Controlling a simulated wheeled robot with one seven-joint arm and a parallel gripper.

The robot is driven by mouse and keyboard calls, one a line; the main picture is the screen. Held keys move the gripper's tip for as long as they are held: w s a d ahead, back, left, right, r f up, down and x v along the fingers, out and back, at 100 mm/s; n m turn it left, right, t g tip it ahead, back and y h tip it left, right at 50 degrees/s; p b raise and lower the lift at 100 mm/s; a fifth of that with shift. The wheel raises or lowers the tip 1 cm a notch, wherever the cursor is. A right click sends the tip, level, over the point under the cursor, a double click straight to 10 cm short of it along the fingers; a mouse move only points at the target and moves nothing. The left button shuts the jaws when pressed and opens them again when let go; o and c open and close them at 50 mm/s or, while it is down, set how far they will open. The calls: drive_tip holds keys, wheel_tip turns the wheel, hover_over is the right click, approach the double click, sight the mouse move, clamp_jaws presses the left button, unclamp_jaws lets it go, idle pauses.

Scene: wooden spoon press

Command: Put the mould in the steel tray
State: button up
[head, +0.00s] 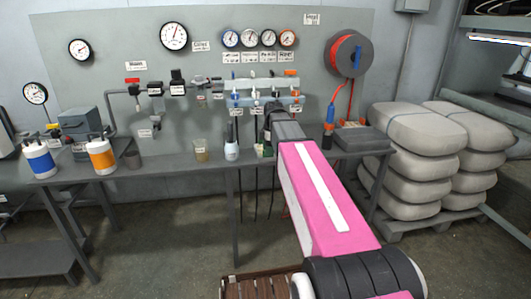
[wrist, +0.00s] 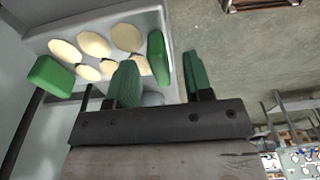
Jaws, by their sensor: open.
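In the wrist view, a pale grey shallow tray-like piece (wrist: 180,22) lies at the upper left, with several cream oval shapes (wrist: 93,44) in it. I cannot tell whether it is the mould or the steel tray. A green block (wrist: 48,77) is at its left side and a green upright piece (wrist: 157,58) at its right. My gripper (wrist: 162,84) is open, its two green-tipped fingers apart with nothing seen held between them. The left finger overlaps the grey piece in the picture; contact cannot be told. In the head view, my arm hides most of the gripper.
In the head view, a workbench (head: 185,163) carries a blue-banded canister (head: 40,161), an orange-banded canister (head: 101,157), a beaker (head: 201,150) and a white bottle (head: 231,148). Valves and gauges line the panel behind. Stacked sacks (head: 412,160) stand right; open floor lies in front.

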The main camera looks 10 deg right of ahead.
drive_tip(key=shift+f, duration=0.5)
clamp_jaws()
drive_tip(key=shift+r, duration=0.1)
